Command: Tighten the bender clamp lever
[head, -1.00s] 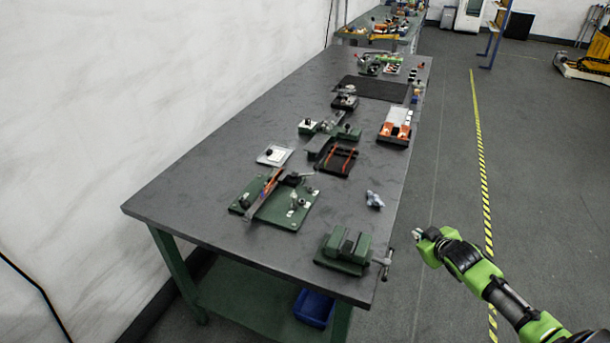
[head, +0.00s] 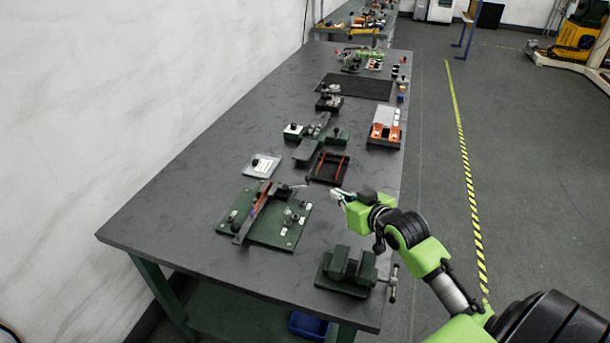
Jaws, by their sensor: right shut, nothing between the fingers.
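A green baseplate fixture (head: 262,237) lies near the front of the bench, with a long bar across it and small posts and knobs. It looks like the bender, but I cannot tell for sure. A thin lever-like rod (head: 292,186) sticks out to the right from the bar's far end. My right gripper (head: 335,194) is shut and empty over the bench, to the right of this rod and apart from the fixture in the picture. My left gripper is not in view.
A green vise (head: 346,271) with a metal handle stands at the bench's front right edge, below my right arm. Beyond lie a black tray with red strips (head: 328,168), a white plate (head: 262,165), a green tool (head: 318,142) and an orange-white box (head: 384,128). The bench's left side is clear.

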